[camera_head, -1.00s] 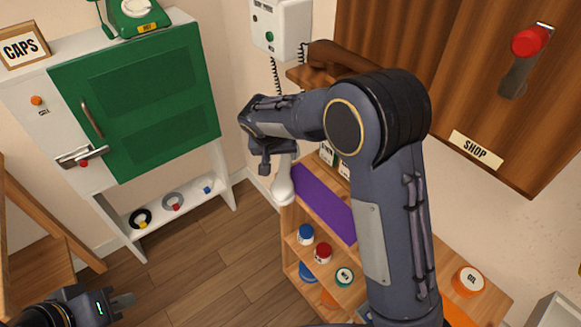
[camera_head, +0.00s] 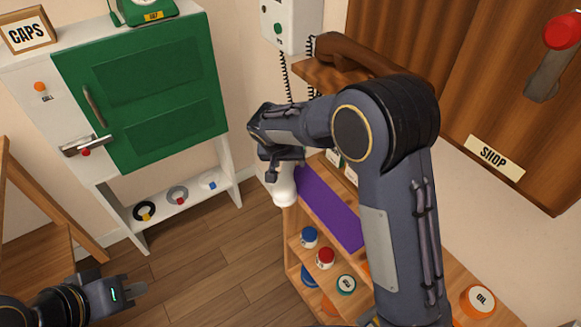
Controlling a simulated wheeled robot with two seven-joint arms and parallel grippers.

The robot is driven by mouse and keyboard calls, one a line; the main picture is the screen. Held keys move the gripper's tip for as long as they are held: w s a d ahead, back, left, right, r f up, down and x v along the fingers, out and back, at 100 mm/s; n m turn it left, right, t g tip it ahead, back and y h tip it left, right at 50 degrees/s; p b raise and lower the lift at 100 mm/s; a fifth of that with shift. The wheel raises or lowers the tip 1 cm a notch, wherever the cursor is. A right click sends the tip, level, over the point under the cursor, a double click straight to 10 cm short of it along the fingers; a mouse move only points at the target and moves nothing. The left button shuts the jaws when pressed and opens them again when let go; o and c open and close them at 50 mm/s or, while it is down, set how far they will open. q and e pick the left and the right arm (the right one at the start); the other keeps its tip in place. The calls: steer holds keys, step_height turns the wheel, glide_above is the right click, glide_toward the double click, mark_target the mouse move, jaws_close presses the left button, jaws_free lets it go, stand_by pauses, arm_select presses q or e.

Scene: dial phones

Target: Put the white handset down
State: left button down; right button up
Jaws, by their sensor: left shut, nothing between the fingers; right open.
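The white handset (camera_head: 284,188) is upright at the left edge of the purple mat (camera_head: 330,210) on the wooden shelf unit. Its upper part is hidden behind my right gripper (camera_head: 283,168), which is open and right above it. I cannot tell whether the handset rests on the shelf or touches the fingers. My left gripper (camera_head: 130,290) is shut and empty at the lower left, far from the handset.
A white wall phone (camera_head: 292,22) with a black coiled cord hangs above. A brown handset (camera_head: 350,52) lies on a wooden ledge behind my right arm. A green-doored cabinet (camera_head: 140,90) stands left. Jars (camera_head: 325,257) fill the lower shelves. The floor between is clear.

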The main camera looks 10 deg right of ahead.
steer(key=shift+f, duration=0.1)
steer(key=shift+c, duration=0.2)
jaws_close()
stand_by(0.4)
